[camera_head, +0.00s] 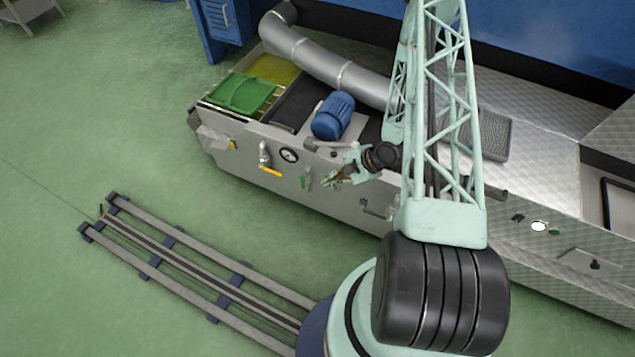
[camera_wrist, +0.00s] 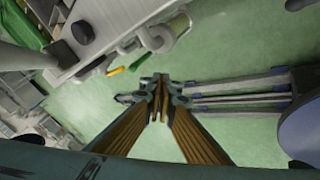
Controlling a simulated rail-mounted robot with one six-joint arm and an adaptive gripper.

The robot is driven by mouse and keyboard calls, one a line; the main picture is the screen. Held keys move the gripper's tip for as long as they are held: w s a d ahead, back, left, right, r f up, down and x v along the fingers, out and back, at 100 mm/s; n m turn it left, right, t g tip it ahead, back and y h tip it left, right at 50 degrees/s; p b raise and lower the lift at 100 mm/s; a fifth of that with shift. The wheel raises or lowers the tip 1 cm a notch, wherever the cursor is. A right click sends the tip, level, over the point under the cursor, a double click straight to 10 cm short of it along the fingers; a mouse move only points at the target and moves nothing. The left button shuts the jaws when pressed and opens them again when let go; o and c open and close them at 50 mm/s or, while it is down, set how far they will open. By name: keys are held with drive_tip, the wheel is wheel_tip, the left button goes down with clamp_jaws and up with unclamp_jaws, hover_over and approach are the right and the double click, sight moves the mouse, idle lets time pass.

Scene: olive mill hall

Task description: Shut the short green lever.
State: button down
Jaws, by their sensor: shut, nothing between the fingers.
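The short green lever (camera_head: 306,179) is on the front face of the steel machine, right of the gauge. It stands roughly upright in the head view; the wrist view shows a green lever (camera_wrist: 127,46) pointing out from the machine. My gripper (camera_head: 332,182) is just right of the lever in the head view, in front of the panel and apart from it. In the wrist view my gripper (camera_wrist: 160,82) has its fingertips together with nothing between them. The lever lies above and left of them there.
A yellow lever (camera_head: 270,171) is left of the green one, below a round gauge (camera_head: 289,155). A blue motor (camera_head: 333,116) and a green lid (camera_head: 241,92) sit on top of the machine. A handle (camera_head: 375,209) projects to the right. The floor in front is clear around the rail.

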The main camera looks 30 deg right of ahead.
sight(303, 183)
drive_tip(key=w+a+f+b, duration=0.2)
drive_tip(key=w+a+f, duration=0.2)
drive_tip(key=w+f, duration=0.4)
drive_tip(key=shift+w, duration=0.25)
idle(0.4)
